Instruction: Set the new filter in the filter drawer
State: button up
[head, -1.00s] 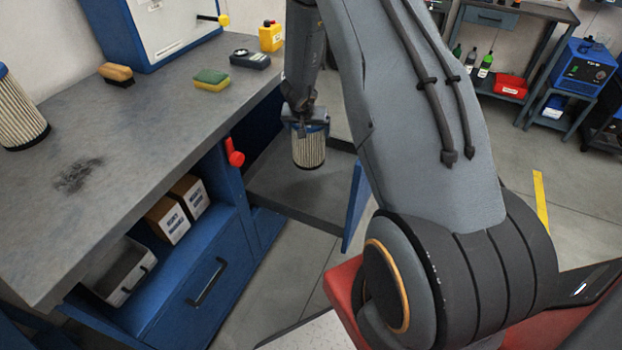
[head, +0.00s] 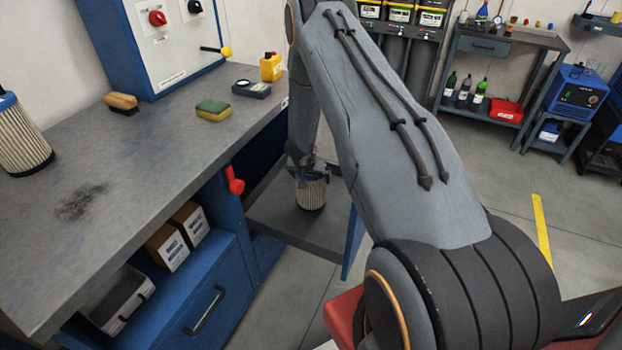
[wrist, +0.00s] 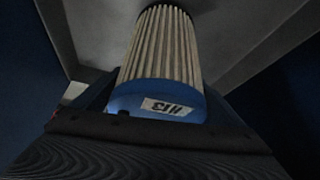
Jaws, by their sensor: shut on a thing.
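A pleated cream filter with a blue cap (head: 311,195) hangs upright under my gripper (head: 308,172), over the floor of the open grey filter drawer (head: 275,222). In the wrist view the same filter (wrist: 165,50) shows its pleats and a blue cap with a white label. My gripper is shut on the blue cap end. The filter's lower end is close to the drawer floor; I cannot tell whether it touches. A second pleated filter with a blue top (head: 18,140) stands on the workbench at the far left.
The grey workbench (head: 150,170) carries a brush (head: 121,103), a sponge (head: 213,110), a dark meter (head: 251,89) and a yellow bottle (head: 271,67). A red handle (head: 234,180) sticks out beside the drawer opening. The drawer's blue front (head: 353,242) stands right of the filter.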

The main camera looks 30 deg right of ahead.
jog(key=shift+f, duration=0.6)
jog(key=o, duration=1.4)
jog(key=shift+o, duration=0.2)
